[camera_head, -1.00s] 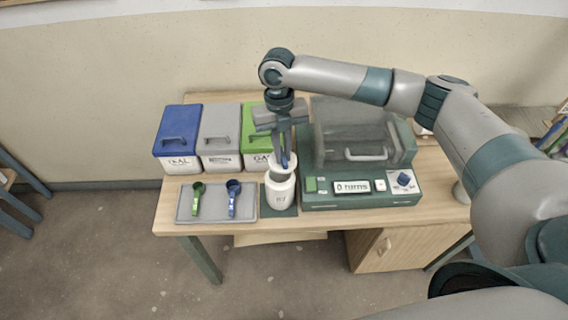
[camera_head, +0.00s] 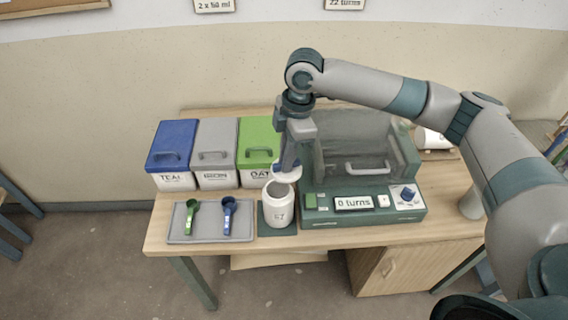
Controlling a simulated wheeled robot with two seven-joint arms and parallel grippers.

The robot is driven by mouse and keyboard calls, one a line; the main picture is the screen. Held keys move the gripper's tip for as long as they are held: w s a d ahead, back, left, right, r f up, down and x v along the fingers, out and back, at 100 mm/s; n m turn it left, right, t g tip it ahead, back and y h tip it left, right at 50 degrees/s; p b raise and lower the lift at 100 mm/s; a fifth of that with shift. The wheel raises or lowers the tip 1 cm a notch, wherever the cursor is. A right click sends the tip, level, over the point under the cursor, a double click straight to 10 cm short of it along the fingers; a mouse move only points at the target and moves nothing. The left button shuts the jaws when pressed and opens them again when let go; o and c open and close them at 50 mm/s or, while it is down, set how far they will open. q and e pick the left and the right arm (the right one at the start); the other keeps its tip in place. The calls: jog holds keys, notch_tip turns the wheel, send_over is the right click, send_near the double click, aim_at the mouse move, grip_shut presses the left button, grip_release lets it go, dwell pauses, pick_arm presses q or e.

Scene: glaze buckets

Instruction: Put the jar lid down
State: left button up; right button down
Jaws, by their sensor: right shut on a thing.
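The jar (camera_head: 279,207) is white and stands upright on a dark green mat (camera_head: 265,226) at the front of the table; its top is open. My right gripper (camera_head: 286,162) points down just behind and above the jar's right side. It is shut on the white jar lid (camera_head: 287,174), which is held off the jar, close to its rim. The fingertips are partly hidden by the lid. My left gripper is not in view.
A green machine (camera_head: 362,207) with a clear cover and a "0 turns" display stands right of the jar. Blue (camera_head: 172,155), grey (camera_head: 217,155) and green (camera_head: 258,150) lidded buckets stand behind. A grey tray (camera_head: 180,232) at left holds green (camera_head: 192,216) and blue (camera_head: 228,212) scoops.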

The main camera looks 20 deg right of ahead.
aim_at(294, 169)
jog(key=m, duration=0.2)
jog(key=m+b, duration=0.1)
jog(key=m, duration=0.2)
jog(key=shift+s+d+r+t, duration=0.15)
jog(key=shift+s+d+t, duration=0.05)
jog(key=shift+t, duration=0.2)
jog(key=m, duration=0.1)
jog(key=m+b, duration=0.1)
jog(key=m, duration=0.2)
jog(key=shift+s+d+r+m+t+h+b, duration=0.2)
jog(key=shift+s+r+m+t+h+b, duration=0.1)
jog(key=shift+b, duration=0.1)
jog(key=m, duration=0.1)
jog(key=m+b, duration=0.1)
jog(key=m, duration=0.2)
jog(key=shift+s+d+r+m+h, duration=0.2)
jog(key=shift+d+m+h, duration=0.05)
jog(key=shift+m+h, duration=0.05)
jog(key=m, duration=0.2)
jog(key=m+b, duration=0.1)
jog(key=shift+s+d+r+m+h, duration=0.2)
jog(key=shift+s+r+m+h, duration=0.1)
jog(key=shift+m, duration=0.1)
